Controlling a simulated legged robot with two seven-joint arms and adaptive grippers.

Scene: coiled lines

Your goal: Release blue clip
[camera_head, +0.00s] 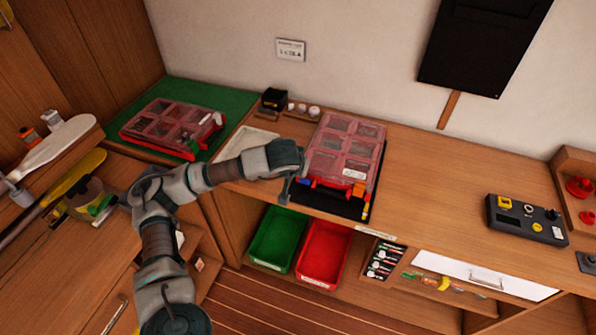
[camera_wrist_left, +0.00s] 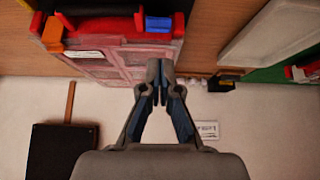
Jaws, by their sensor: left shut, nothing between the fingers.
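A case with a red frame and clear compartmented lid (camera_head: 343,150) lies on a black mat (camera_head: 335,205) on the wooden counter. In the left wrist view the case (camera_wrist_left: 105,62) shows upside down, with a blue clip (camera_wrist_left: 158,24) and an orange clip (camera_wrist_left: 53,33) on its red front edge. The orange clip (camera_head: 358,189) also shows in the head view, at the front right. My left gripper (camera_head: 286,192) is at the case's front left corner, fingers shut and empty. Its fingertips (camera_wrist_left: 161,68) appear near the blue clip; I cannot tell whether they touch. My right gripper is out of view.
A second red case (camera_head: 172,128) lies on a green mat (camera_head: 227,103) at the left. A pale tray (camera_head: 250,143) sits left of the case. Green (camera_head: 277,238) and red (camera_head: 323,252) bins stand below. The counter right of the case is clear up to a black device (camera_head: 526,219).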

